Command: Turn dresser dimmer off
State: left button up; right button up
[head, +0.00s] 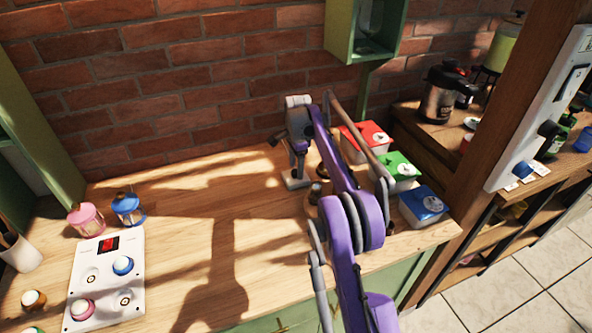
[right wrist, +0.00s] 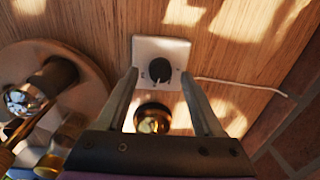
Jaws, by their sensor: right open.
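A dimmer (right wrist: 160,72), a small white square plate with a round black knob, lies on the wooden dresser top (head: 190,190). In the head view its white plate (head: 296,181) shows just below my right gripper (head: 299,165). In the right wrist view my right gripper (right wrist: 160,95) is open and empty, with the knob ahead between its two fingertips. The fingertips look close to the plate's near corners; I cannot tell whether they touch it. The knob is mostly hidden in the head view. My left gripper is not in view.
A gold round-topped object (right wrist: 153,118) sits between the fingers, nearer the palm. A round wooden base (right wrist: 85,75) stands at left. Red (head: 366,140), green (head: 398,170) and blue (head: 422,205) lidded boxes stand right of my arm. A white control panel (head: 106,278) lies at left.

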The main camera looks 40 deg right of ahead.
jog(key=shift+f, duration=0.65)
grip_shut()
